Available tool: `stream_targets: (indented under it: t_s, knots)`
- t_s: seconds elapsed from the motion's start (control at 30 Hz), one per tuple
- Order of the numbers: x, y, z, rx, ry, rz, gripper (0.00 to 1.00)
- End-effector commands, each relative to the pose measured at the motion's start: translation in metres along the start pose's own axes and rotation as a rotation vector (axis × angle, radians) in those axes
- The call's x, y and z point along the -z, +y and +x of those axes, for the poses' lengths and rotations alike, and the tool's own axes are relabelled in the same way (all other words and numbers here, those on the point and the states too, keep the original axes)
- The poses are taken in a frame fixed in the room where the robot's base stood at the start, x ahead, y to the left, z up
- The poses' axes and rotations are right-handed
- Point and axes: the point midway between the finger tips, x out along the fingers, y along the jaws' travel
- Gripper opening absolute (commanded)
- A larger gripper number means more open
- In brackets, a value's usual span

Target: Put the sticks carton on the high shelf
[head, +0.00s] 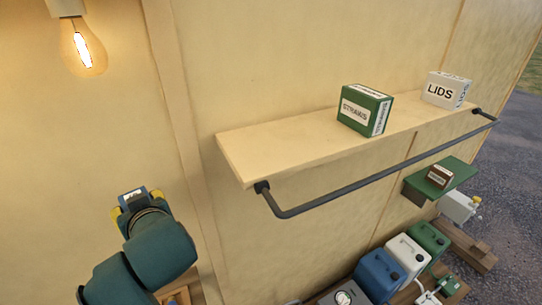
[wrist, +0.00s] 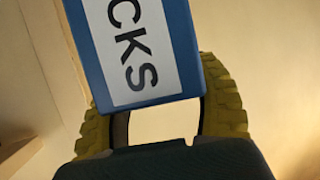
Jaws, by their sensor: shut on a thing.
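The sticks carton (wrist: 145,50) is blue with a white label, on which the letters "CKS" show in the wrist view. My gripper (wrist: 160,118) is shut on it, with a yellow ridged finger at each side. In the head view only a small end of the carton (head: 132,195) shows between the yellow fingertips of my gripper (head: 137,202); my arm hides the rest. The high shelf (head: 265,155) is a pale board on the wall, to the right of my gripper and apart from it. Its left part is bare.
A green straws box (head: 362,112) and a white lids box (head: 445,92) stand on the shelf's middle and right. A dark rail (head: 350,190) runs along its front. A lit bulb (head: 83,50) hangs upper left. A small green shelf (head: 455,172) and several canisters (head: 380,272) are lower right.

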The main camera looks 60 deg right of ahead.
Motion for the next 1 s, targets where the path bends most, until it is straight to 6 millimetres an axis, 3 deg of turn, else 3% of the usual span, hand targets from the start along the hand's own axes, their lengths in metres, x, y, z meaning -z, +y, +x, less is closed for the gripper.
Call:
stream_targets:
  t_s: [0.03,0.2,0.3,0.4,0.5,0.6,0.7,0.83,1.0]
  knots:
    - [0.040,0.019,-0.011,-0.005,0.016,0.003,0.22]
    - [0.128,0.095,-0.053,-0.027,0.013,0.004,0.22]
    - [0.162,0.152,-0.086,-0.066,0.013,0.016,0.22]
    - [0.183,0.211,-0.121,-0.117,0.013,0.035,0.22]
    - [0.196,0.266,-0.159,-0.174,0.014,0.057,0.22]
    - [0.201,0.306,-0.191,-0.219,0.012,0.075,0.22]
    - [0.202,0.330,-0.212,-0.247,0.011,0.087,0.22]
    - [0.196,0.342,-0.220,-0.262,0.008,0.093,0.22]
    - [0.163,0.343,-0.207,-0.261,0.007,0.094,0.22]
